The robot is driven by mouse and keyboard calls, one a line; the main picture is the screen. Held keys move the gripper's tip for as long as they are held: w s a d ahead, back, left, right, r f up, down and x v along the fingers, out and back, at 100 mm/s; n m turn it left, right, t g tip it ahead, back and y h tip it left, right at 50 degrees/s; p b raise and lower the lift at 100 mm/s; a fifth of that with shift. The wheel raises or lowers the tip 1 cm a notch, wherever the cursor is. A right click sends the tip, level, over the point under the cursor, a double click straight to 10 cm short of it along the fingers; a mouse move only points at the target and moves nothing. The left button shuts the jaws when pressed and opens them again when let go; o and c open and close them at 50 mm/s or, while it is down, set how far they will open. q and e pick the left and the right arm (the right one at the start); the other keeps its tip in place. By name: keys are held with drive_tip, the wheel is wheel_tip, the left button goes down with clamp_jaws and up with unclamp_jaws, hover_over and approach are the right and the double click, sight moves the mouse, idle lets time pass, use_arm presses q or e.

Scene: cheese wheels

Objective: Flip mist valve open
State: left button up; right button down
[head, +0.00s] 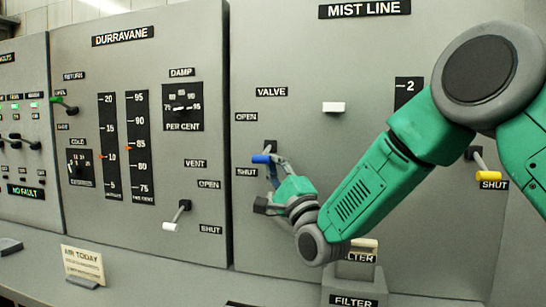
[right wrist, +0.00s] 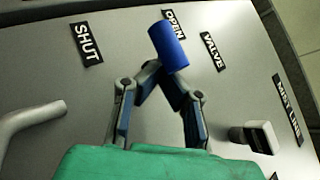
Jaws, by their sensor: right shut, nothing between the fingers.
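The mist valve lever has a blue handle (head: 261,158) on the panel marked MIST LINE. Its dark mount (head: 270,146) sits between the OPEN label (head: 246,117) above and the SHUT label (head: 246,172) below. The handle lies a little below the mount, nearer the SHUT label. My right gripper (head: 276,163) is at the handle, just below and right of it, shut with nothing held. In the right wrist view the blue handle (right wrist: 168,46) stands just beyond my fingertips (right wrist: 160,76); I cannot tell whether they touch. My left gripper is not in view.
A white knob (head: 333,107) is up and right of the valve. A yellow-handled lever (head: 488,176) is at the right. A grey filter box (head: 352,276) stands below my arm. The Durravane panel has a white-handled vent lever (head: 171,227). An AIR TODAY card (head: 83,263) stands on the ledge.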

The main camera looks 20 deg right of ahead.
drive_tip(key=r+m+g+h+p, duration=0.1)
drive_tip(key=m+g+p, duration=0.1)
drive_tip(key=p, duration=0.1)
drive_tip(key=r+m+g+h+p, duration=0.1)
drive_tip(key=m+h+p, duration=0.1)
drive_tip(key=m+p, duration=0.1)
drive_tip(key=r+m+g+h+p, duration=0.1)
drive_tip(key=r+m+g+p, duration=0.1)
drive_tip(key=p, duration=0.1)
drive_tip(key=shift+s+g+h, duration=0.3)
drive_tip(key=shift+f, duration=0.15)
